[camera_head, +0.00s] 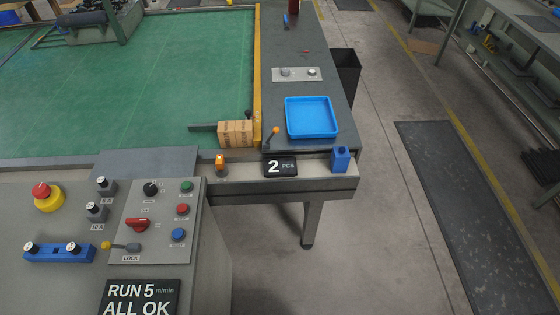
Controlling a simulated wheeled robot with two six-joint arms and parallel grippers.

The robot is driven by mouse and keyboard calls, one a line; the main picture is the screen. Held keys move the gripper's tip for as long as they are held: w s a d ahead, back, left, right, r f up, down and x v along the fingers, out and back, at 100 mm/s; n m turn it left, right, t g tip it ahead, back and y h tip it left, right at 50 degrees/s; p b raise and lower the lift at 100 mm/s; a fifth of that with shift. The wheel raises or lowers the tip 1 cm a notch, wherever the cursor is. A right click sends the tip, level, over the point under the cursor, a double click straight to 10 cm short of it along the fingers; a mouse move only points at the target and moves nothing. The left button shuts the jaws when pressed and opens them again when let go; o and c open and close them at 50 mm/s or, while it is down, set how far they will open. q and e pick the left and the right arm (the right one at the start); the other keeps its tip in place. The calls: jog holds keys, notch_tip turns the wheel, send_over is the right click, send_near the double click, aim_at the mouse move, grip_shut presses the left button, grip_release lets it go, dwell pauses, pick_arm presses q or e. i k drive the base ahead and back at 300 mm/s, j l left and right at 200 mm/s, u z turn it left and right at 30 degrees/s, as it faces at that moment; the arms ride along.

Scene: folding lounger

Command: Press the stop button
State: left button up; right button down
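The control console fills the lower left of the head view. A red mushroom button on a yellow base (47,197) stands at its left. On the raised grey panel (158,249), a small red button (182,209) sits between a green button (186,187) above and a blue button (178,235) below. Their labels are too small to read, so I cannot tell which is marked stop. A red rotary switch (137,225) and a black knob (150,189) are to their left. Neither of my grippers is in view.
A display (140,299) reads "RUN 5 m/min ALL OK"; a counter (280,166) reads "2 PCS". A lever marked LOCK (122,246) and a blue bar with two knobs (58,253) are on the console. A blue tray (311,117) lies beyond, right of a wooden block (235,133).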

aim_at(182, 208)
jog(key=k+u, duration=0.15)
jog(key=u, duration=0.9)
